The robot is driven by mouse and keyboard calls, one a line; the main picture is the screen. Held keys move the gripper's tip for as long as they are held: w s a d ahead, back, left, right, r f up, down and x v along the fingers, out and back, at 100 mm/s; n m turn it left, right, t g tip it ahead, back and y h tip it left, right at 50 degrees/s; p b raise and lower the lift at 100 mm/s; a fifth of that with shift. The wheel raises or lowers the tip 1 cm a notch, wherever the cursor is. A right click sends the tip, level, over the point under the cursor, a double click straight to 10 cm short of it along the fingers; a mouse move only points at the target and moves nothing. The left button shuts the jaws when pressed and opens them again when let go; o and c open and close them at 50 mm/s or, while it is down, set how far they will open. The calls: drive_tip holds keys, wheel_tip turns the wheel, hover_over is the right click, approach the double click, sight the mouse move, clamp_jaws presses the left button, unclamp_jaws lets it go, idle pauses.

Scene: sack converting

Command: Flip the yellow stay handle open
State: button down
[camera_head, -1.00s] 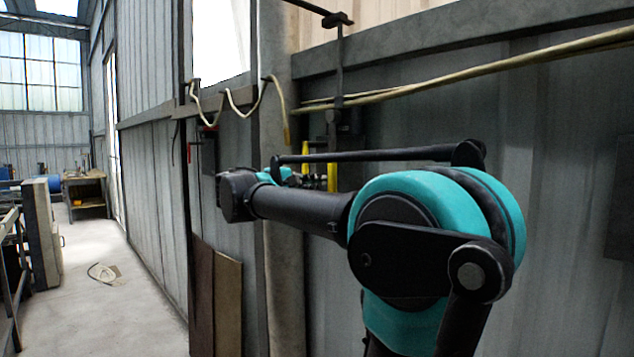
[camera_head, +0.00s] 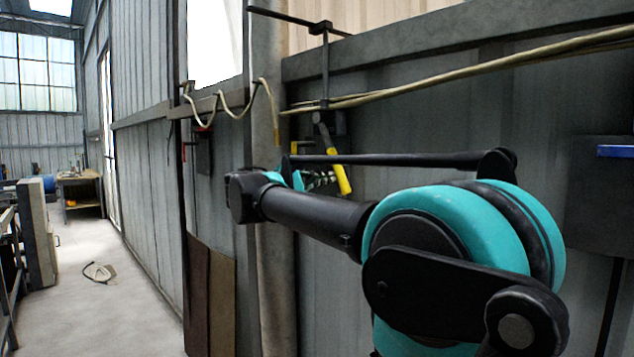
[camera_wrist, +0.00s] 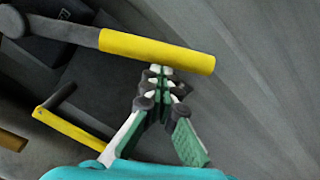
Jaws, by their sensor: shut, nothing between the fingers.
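The yellow stay handle (camera_head: 338,173) hangs from a dark lever at the wall fitting, slanting down to the right. In the wrist view its yellow grip (camera_wrist: 157,50) crosses the upper middle, on a grey lever. My gripper (camera_wrist: 161,76) is shut and empty, its fingertips right at the underside of the grip near its free end; I cannot tell whether they touch. In the head view my gripper (camera_head: 322,180) is beside the handle, partly hidden by my arm.
A second, thinner yellow bar (camera_wrist: 70,130) sits at the left of the wrist view. A dark vertical rod (camera_head: 325,70) stands above the fitting. Pale cables (camera_head: 430,77) run along the wall, and a pipe (camera_head: 266,220) stands left of it. The floor (camera_head: 110,300) at left is mostly clear.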

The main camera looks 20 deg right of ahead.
drive_tip(key=s+d+r+n, duration=0.3)
drive_tip(key=s+r+n, duration=0.7)
drive_tip(key=r, duration=0.4)
drive_tip(key=shift+s+d+r+n+t, duration=0.25)
drive_tip(key=shift+d+n+t, duration=0.15)
drive_tip(key=shift+n, duration=0.4)
drive_tip(key=shift+r, duration=0.1)
drive_tip(key=shift+a, duration=0.1)
drive_tip(key=v, duration=1.1)
drive_tip(key=shift+a+f, duration=0.35)
drive_tip(key=shift+a, duration=0.05)
drive_tip(key=shift+s, duration=0.1)
drive_tip(key=shift+f, duration=0.1)
